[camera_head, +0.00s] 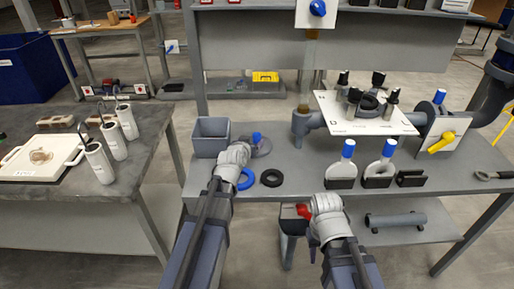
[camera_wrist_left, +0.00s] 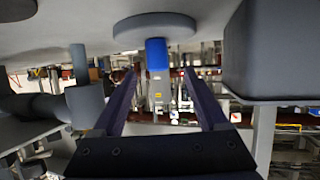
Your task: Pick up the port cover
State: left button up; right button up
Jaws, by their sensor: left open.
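The port cover looks to be the grey disc (camera_head: 262,150) with a blue knob (camera_head: 257,138), lying on the grey workbench (camera_head: 310,165). In the left wrist view, the picture is upside down; the disc (camera_wrist_left: 155,27) is at the top, with the blue knob (camera_wrist_left: 156,55) pointing down from it. My left gripper (camera_wrist_left: 160,85) is open and empty, its two fingers on either side of the knob in the picture. Contact cannot be told. In the head view my left gripper (camera_head: 243,150) is just left of the cover. My right gripper (camera_head: 304,211) is at the bench's front edge, its jaws unclear beside something red.
A grey bin (camera_head: 211,138) stands left of the cover. A blue ring (camera_head: 246,179) and a black ring (camera_head: 271,178) lie in front. A pipe assembly with a white plate (camera_head: 350,125) and blue-capped tools (camera_head: 345,165) occupy the right side. The bench middle is clear.

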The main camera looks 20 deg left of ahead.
aim_at(256, 137)
pick_arm(q)
jog(key=shift+b+x, duration=0.9)
jog(key=shift+x, duration=1.75)
jog(key=shift+d+r, duration=0.15)
jog(key=shift+d, duration=0.05)
jog(key=shift+c, duration=0.6)
grip_shut()
